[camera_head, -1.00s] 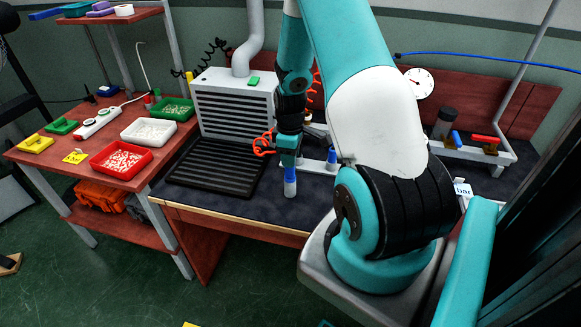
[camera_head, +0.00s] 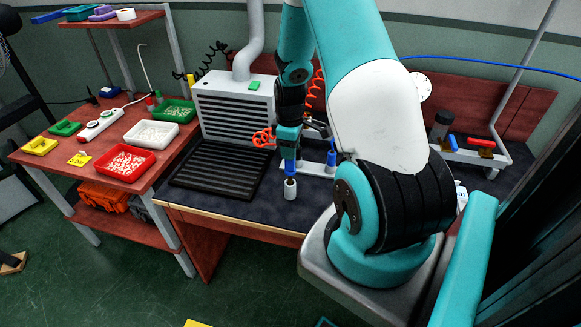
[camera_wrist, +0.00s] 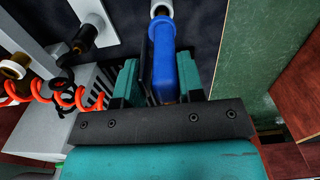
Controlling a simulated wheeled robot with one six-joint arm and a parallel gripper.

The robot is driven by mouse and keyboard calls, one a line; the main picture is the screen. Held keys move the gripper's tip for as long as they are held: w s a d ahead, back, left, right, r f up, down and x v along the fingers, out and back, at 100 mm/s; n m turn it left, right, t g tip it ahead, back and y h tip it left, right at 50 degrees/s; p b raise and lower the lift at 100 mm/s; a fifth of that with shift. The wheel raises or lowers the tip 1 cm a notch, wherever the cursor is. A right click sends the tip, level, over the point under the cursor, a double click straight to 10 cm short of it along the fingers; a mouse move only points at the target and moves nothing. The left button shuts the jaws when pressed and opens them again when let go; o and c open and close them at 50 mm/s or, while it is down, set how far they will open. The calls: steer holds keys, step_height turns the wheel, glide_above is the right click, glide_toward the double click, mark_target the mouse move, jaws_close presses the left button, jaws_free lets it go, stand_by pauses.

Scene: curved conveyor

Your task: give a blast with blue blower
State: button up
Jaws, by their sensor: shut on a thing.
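My gripper (camera_head: 288,148) points down over the dark bench mat and is shut on the blue blower (camera_head: 291,167). In the wrist view the blue blower (camera_wrist: 175,62) is a rounded blue body between the teal fingers, with a dark strip along its left side. A white open-topped cup (camera_head: 290,188) stands on the mat just below the blower. In the wrist view the rim of the white cup (camera_wrist: 160,8) is at the top edge, close to the blower's end. Whether the two touch I cannot tell.
A white rack with another blue-topped piece (camera_head: 331,158) stands right of my gripper. A black grille tray (camera_head: 215,176) and vent box (camera_head: 235,108) are at left. Bare mat (camera_head: 225,204) lies in front.

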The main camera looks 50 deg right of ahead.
steer(key=shift+r+p, duration=1.4)
steer(key=shift+r, duration=0.6)
